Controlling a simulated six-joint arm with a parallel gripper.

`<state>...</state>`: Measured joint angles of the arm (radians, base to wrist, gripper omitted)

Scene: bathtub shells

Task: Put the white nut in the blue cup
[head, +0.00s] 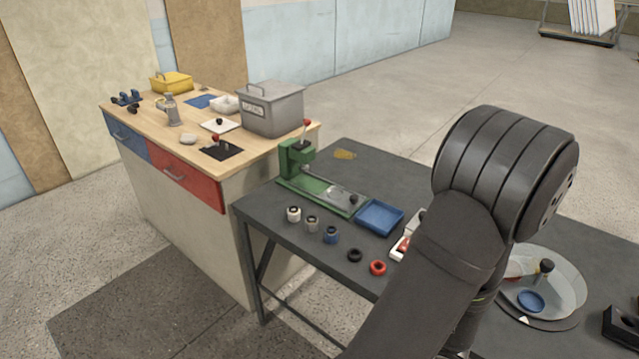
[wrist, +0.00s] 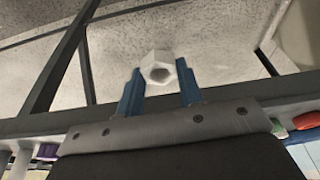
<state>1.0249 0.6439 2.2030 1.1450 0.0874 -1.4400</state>
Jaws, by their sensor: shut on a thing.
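In the wrist view the white nut (wrist: 157,68), a six-sided ring with a hole facing the camera, is held between the two blue fingers of my gripper (wrist: 160,82). My gripper is shut on it. In the head view my dark arm hides the gripper and the nut. A small blue cup-like cylinder (head: 331,235) with a dark top stands near the front edge of the dark table, in a row with a white one (head: 293,214) and a grey one (head: 311,223). The blue cup does not clearly show in the wrist view.
A black ring (head: 354,255) and a red ring (head: 378,267) continue the row. A blue tray (head: 380,216) and a green fixture (head: 318,188) stand behind. A round plate (head: 560,287) with a blue dish (head: 531,300) is on the right. The table's back is mostly clear.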

